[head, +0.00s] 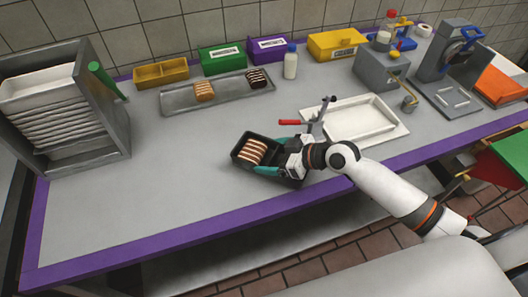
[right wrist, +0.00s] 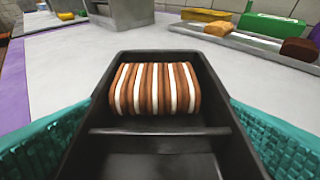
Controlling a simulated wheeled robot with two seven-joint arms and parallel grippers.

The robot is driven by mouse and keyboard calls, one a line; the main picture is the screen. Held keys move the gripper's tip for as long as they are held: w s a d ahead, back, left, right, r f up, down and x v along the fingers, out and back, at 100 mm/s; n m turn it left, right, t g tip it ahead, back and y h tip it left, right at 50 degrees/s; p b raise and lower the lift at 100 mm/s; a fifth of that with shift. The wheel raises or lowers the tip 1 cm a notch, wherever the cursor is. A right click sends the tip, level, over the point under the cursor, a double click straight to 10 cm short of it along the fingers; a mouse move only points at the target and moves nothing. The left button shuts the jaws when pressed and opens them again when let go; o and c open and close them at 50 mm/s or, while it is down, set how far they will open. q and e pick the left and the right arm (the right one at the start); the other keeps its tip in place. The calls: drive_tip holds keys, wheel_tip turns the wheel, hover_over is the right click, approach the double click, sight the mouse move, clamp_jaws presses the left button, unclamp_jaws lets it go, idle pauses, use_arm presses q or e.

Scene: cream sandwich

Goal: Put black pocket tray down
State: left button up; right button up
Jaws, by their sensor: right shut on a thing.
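The black pocket tray (head: 240,157) is over the grey table near its front middle in the head view. It holds a row of brown and white striped cream sandwiches (head: 252,151) in its far pocket; the near pocket looks empty. In the right wrist view the tray (right wrist: 160,137) fills the middle, with the sandwiches (right wrist: 154,88) standing on edge side by side. My right gripper (head: 275,162) is shut on the tray, its teal fingers on both sides. Whether the tray touches the table is hard to tell. My left gripper is not in view.
A white tray (head: 402,139) on a board lies right of my right gripper, with a red-handled tool (head: 290,122) beside it. A metal tray (head: 228,92) with biscuits lies behind. A rack (head: 105,120) stands at left. The table's left front is clear.

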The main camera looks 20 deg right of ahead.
sight(263, 155)
drive_tip(key=shift+w+a+p, duration=0.3)
drive_tip(key=shift+w+a, duration=0.7)
drive_tip(key=shift+a, duration=0.1)
drive_tip(key=shift+s+d+f, duration=0.1)
drive_tip(key=shift+d+f, duration=0.05)
drive_tip(key=shift+f, duration=0.55)
drive_tip(key=shift+f, duration=0.2)
drive_tip(key=o, duration=0.8)
drive_tip(key=shift+r, duration=0.1)
